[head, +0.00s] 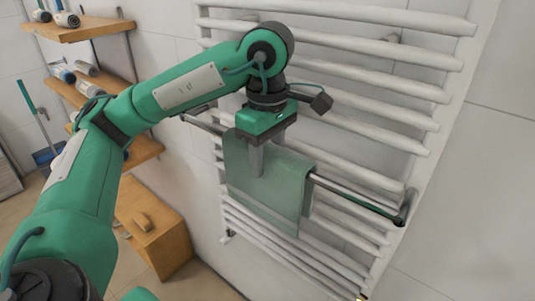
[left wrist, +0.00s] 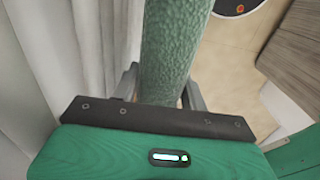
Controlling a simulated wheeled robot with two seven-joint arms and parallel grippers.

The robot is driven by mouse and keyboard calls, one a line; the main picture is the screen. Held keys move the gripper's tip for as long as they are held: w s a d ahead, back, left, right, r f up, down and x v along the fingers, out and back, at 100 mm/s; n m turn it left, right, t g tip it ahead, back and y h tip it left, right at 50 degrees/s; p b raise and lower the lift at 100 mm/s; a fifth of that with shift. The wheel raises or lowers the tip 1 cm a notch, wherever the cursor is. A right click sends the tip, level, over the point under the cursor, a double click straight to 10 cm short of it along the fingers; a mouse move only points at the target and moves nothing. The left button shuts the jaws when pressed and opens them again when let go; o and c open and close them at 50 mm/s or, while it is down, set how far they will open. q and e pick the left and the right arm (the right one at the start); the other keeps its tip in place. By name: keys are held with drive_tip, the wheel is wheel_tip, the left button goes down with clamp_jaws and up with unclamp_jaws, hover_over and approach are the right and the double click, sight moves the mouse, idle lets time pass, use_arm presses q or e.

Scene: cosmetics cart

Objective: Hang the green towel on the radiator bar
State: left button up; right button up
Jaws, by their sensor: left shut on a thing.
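The green towel (head: 285,185) hangs over the dark radiator bar (head: 352,196), which sticks out at both sides of it. Its front part falls before the white radiator's rungs; how far it falls behind the bar is hidden. My left gripper (head: 256,162) points down at the towel's upper left part and is shut on it. In the left wrist view the towel (left wrist: 176,48) runs up as a green strip from between the fingers. My right gripper is not in view.
The white radiator (head: 375,83) fills the wall behind the towel. At the left are wooden shelves (head: 95,28) with several rolled items and bottles, a wooden box (head: 155,238) below, and a blue dustpan (head: 45,156). The wall right of the radiator is clear.

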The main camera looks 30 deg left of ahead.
use_arm(q)
drive_tip(key=o, duration=1.4)
drive_tip(key=shift+o, duration=0.2)
drive_tip(key=shift+r, duration=0.6)
wheel_tip(320, 180, up, 13)
drive_tip(key=p, duration=0.3)
drive_tip(key=shift+f, duration=0.15)
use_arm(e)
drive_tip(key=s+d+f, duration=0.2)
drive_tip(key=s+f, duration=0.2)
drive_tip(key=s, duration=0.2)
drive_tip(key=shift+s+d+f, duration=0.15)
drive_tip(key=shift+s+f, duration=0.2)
